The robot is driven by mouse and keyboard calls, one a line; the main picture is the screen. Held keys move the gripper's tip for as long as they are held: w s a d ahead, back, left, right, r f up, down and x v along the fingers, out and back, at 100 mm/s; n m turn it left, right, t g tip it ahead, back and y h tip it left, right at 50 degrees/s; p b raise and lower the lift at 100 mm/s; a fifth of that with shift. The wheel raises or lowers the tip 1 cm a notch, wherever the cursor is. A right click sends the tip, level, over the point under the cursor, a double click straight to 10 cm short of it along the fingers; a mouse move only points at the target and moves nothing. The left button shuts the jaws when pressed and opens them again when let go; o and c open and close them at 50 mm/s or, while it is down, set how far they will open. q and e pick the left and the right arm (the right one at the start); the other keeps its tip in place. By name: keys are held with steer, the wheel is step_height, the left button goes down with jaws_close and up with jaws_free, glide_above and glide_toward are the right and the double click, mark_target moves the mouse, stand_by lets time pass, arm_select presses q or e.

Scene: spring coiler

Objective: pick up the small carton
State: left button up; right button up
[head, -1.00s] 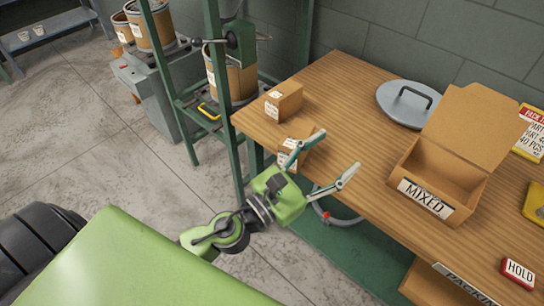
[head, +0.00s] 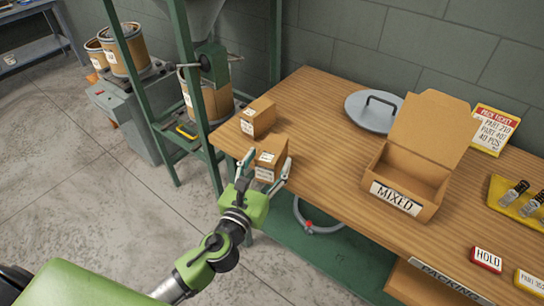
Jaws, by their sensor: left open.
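Two small brown cartons with white labels stand near the left end of the wooden table. The nearer carton (head: 272,153) is close to the front edge, and the farther carton (head: 258,117) stands just behind it to the left. My left gripper (head: 265,167) is open at the nearer carton, with one finger on its left side and one on its right. I cannot tell whether the fingers touch it. My right gripper is not in view.
An open box marked MIXED (head: 408,172) and a grey lid with a handle (head: 374,110) stand on the table (head: 330,150) to the right. A red HOLD block (head: 487,260) lies near the front edge. A green frame post (head: 187,80) rises left of the table.

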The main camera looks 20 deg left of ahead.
mark_target(272, 147)
arm_select(q)
steer(key=shift+w+a+f+p, duration=0.15)
steer(key=shift+w+p, duration=0.35)
steer(key=shift+w, duration=2.2)
steer(key=c, duration=1.7)
steer(key=shift+r, duration=0.2)
steer(key=shift+r, duration=0.55)
step_height(272, 147, up, 2)
steer(key=shift+r+p, duration=0.25)
steer(key=shift+p, duration=0.45)
steer(key=s+r, duration=0.2)
steer(key=s+r+p, duration=0.1)
steer(key=s+r, duration=0.1)
steer(key=shift+s+r, duration=0.2)
steer(key=shift+r, duration=0.15)
steer(key=s+a+r+y, duration=0.1)
steer(key=s+a+r, duration=0.1)
steer(key=s, duration=0.8)
steer(key=shift+s+n+b, duration=0.2)
steer(key=shift+n+b, duration=0.2)
steer(key=shift+b, duration=0.05)
